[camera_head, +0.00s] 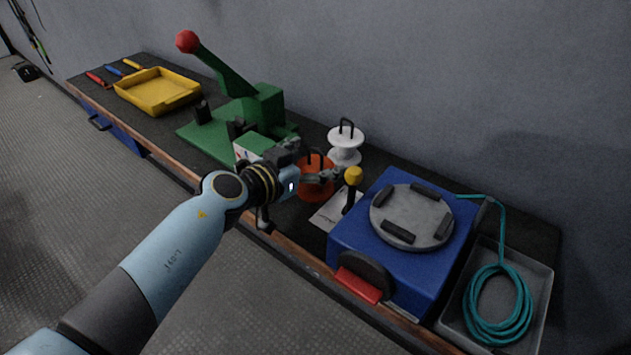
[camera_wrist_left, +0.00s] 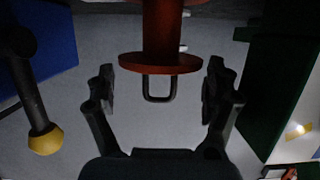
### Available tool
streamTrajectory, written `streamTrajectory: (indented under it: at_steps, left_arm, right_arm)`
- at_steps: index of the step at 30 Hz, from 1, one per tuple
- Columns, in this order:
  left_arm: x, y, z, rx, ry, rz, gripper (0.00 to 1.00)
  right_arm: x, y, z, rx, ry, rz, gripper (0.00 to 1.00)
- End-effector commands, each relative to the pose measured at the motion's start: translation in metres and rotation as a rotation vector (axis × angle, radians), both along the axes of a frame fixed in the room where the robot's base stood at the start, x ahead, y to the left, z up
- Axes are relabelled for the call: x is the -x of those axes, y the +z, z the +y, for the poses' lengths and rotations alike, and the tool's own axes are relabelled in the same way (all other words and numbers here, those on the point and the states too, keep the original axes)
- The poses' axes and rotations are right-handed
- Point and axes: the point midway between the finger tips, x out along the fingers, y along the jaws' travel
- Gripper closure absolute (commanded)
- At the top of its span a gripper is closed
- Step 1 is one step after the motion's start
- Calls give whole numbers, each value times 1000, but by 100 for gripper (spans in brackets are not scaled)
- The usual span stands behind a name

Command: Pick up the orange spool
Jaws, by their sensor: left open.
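The orange spool (camera_head: 316,188) stands on the dark bench between the green press and the blue machine, partly hidden behind my left gripper. In the left wrist view the orange spool (camera_wrist_left: 160,63) is at the top middle, with its dark loop handle pointing toward the gripper. My left gripper (camera_wrist_left: 160,92) is open, with one finger on each side of the handle and a gap on both sides. It also shows in the head view (camera_head: 305,179), close to the spool. My right gripper is not in view.
A white spool (camera_head: 344,147) stands just behind. The green press (camera_head: 262,108) is to the left, and the blue machine (camera_head: 382,240) with a yellow-knobbed lever (camera_head: 353,176) is to the right. A yellow tray (camera_head: 157,92) and a grey tray (camera_head: 534,283) with teal cable (camera_head: 482,316) lie farther out.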

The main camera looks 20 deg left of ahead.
Motion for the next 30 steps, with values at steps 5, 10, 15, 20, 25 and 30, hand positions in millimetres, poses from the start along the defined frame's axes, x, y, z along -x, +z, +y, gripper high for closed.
streamTrajectory:
  at_steps: [5,10,15,20,25,30]
  left_arm:
    - [-7,-2,-3,0,0,0,14]
    - [-7,-2,-3,0,0,0,18]
    - [-7,-2,-3,0,0,0,40]
    - [-6,-2,-3,1,0,0,61]
    - [-7,-2,-3,1,0,-1,82]
    - [-6,-2,-3,1,0,-1,82]
  right_arm:
    - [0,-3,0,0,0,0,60]
    - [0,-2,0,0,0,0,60]
    - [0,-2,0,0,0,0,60]
    - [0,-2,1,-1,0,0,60]
    - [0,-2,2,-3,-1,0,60]
    - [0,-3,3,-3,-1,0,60]
